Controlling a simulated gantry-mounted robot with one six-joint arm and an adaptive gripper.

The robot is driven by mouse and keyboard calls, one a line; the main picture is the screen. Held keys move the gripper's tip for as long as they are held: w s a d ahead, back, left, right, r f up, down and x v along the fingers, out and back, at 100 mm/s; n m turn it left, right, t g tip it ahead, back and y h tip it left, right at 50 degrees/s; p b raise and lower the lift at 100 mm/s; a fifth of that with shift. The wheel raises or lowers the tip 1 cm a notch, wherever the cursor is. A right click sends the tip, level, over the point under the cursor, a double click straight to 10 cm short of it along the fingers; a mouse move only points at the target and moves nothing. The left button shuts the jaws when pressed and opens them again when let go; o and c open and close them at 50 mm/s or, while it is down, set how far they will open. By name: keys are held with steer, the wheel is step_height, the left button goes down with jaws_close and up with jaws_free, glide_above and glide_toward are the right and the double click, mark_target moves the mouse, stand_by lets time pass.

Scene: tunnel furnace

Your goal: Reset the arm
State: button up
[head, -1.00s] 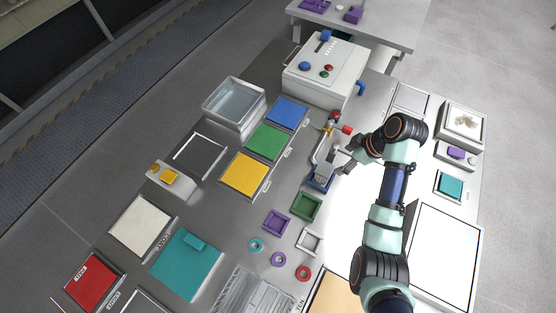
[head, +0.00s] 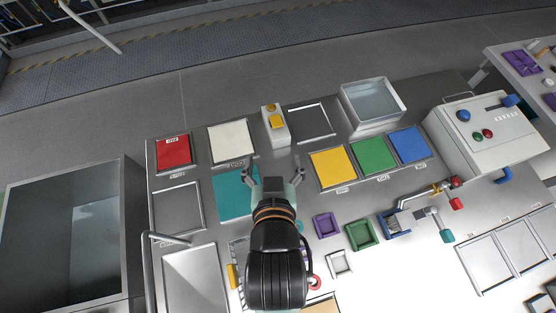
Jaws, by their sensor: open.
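My gripper (head: 272,172) is open and empty in the head view, with its two fingers spread apart and pointing toward the back of the table. It is over the teal panel (head: 228,204), whose right part it hides. My black arm reaches up from the bottom middle and hides part of the front of the table. The height of the gripper above the table is hard to tell.
A white control box (head: 487,135) stands at the right, with a clear-walled basin (head: 372,105) at the back. Yellow (head: 332,168), green and blue panels lie to the right. A tap (head: 437,210) and a large grey bin (head: 100,240) are also near.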

step_height(320, 180, up, 22)
steer(key=p, duration=2.1)
steer(key=shift+d+f+p, duration=0.2)
steer(key=shift+f+p, duration=0.05)
steer(key=shift+p, duration=0.05)
